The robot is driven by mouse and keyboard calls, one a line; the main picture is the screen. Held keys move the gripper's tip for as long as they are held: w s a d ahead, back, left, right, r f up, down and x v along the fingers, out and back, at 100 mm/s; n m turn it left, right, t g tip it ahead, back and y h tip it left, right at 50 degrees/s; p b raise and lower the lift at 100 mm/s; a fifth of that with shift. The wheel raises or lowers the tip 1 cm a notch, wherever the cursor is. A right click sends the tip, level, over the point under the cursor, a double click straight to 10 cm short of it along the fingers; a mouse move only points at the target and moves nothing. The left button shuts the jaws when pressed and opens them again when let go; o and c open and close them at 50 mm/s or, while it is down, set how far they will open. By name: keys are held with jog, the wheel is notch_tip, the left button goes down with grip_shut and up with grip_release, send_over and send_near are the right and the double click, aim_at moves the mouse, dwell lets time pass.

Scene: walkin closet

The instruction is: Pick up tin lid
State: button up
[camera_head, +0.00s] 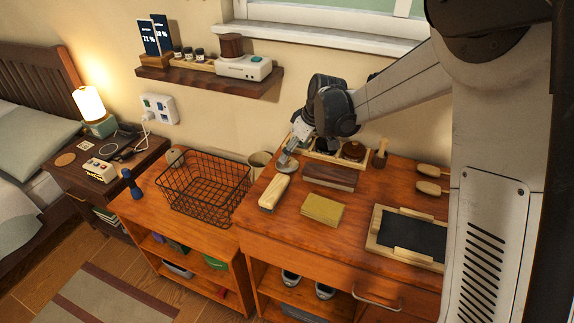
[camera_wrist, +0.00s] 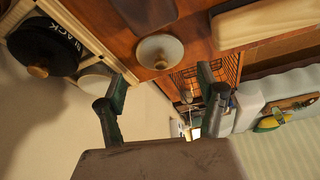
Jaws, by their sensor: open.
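A small round pale metal disc, which looks like the tin lid (camera_head: 288,167), lies on the wooden bench top near its back left edge. In the wrist view the lid (camera_wrist: 160,52) is a shallow round piece with a pale rim, on the orange-brown wood. My gripper (camera_head: 284,157) is open and empty, tilted down close above the lid, and partly covers it in the head view. In the wrist view my gripper's two fingers (camera_wrist: 162,90) are spread apart, with the lid beyond their tips. I see no contact with it.
A black tin marked BLACK (camera_wrist: 42,45) sits in a wooden tray beside the lid. A wire basket (camera_head: 204,184) stands left. The wall and shelf (camera_head: 220,82) are behind.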

jog(key=shift+x, duration=2.95)
jog(key=shift+w+a+r, duration=0.1)
jog(key=c, duration=0.6)
